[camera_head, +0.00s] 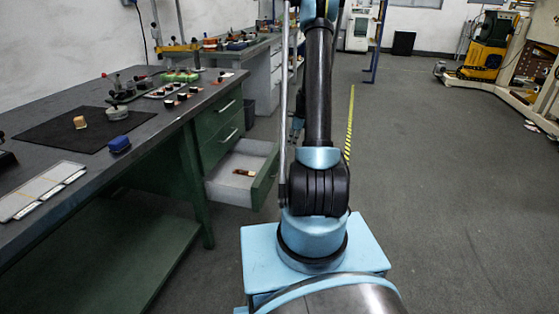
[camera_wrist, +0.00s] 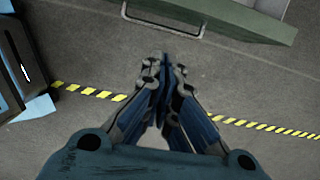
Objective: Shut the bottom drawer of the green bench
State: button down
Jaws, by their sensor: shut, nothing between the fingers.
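The green bench (camera_head: 140,150) stands on the left in the head view, with a stack of drawers at its far end. The bottom drawer (camera_head: 236,172) is pulled out, and a small brown-handled item (camera_head: 243,173) lies in it. My arm hides part of the space to the right of its front. In the wrist view the green drawer front (camera_wrist: 215,18) with its metal handle (camera_wrist: 160,20) shows along the top edge. My gripper (camera_wrist: 166,62) is shut and empty, over the floor and apart from the drawer front. In the head view my gripper is not visible.
The drawers (camera_head: 222,125) above look shut. Yellow-black tape (camera_head: 350,120) runs along the floor. The floor (camera_head: 440,200) to the right is clear.

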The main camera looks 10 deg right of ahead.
jog(key=shift+w+a+f, duration=0.55)
jog(key=shift+a+f, duration=0.4)
jog(key=shift+f, duration=0.8)
jog(key=shift+w+a+f, duration=0.5)
jog(key=shift+a+f, duration=0.4)
jog(key=shift+f, duration=0.9)
jog(key=shift+w+a+f, duration=0.55)
jog(key=shift+a+f, duration=0.4)
jog(key=shift+f, duration=0.8)
